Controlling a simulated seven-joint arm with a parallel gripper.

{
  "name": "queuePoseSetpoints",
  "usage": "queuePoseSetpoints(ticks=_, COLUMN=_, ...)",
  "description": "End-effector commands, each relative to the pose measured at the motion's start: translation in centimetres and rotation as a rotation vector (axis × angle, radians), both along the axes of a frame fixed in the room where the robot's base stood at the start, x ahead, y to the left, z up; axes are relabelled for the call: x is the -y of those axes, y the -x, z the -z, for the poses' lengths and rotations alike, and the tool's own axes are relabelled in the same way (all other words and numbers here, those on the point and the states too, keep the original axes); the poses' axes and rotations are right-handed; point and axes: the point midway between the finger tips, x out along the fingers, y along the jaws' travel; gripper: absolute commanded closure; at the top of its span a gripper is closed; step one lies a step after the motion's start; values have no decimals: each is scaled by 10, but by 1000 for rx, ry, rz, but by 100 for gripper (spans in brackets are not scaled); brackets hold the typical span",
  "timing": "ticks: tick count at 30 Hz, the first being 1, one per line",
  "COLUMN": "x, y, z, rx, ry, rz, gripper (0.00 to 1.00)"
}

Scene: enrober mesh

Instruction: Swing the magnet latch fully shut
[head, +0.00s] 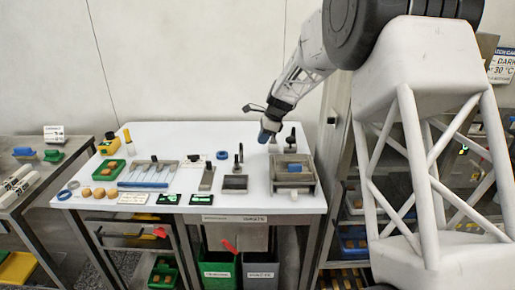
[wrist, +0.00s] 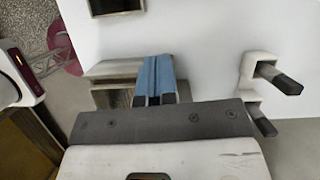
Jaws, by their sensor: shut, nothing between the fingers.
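My gripper (head: 266,132) is above the back right of the white table in the head view. In the wrist view its blue fingers (wrist: 158,78) are together with nothing between them. A steel block (wrist: 115,82) shows beside and partly behind the fingers; I cannot tell whether they touch it. Two pale brackets with dark pegs, one at the upper right (wrist: 275,78) and one lower (wrist: 262,122), stand apart to the right. I cannot tell for sure which of these parts is the magnet latch, or how far it is swung.
A steel tray unit (head: 305,185) stands at the table's right end. A blue ring (head: 222,155), a dark-handled block (head: 235,183) and a green tray of brown pieces (head: 108,171) lie leftward. The white tabletop (head: 185,135) is clear along the back.

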Motion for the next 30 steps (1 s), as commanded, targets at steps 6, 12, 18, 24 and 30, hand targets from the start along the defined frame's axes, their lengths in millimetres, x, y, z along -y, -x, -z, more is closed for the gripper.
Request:
queuePoseSetpoints(ticks=6, x=10, y=0, z=-25, rx=1, ry=0, rz=-1, gripper=100)
queuePoseSetpoints(ticks=12, x=13, y=0, z=-34, rx=0, ry=0, rz=0, gripper=100)
queuePoseSetpoints(ticks=18, x=14, y=0, z=-35, rx=-1, ry=0, rz=0, gripper=100)
queuePoseSetpoints(ticks=24, x=14, y=1, z=-35, rx=0, ry=0, rz=-1, gripper=100)
queuePoseSetpoints(ticks=30, x=18, y=10, z=-42, rx=14, ry=7, rz=-24, gripper=100)
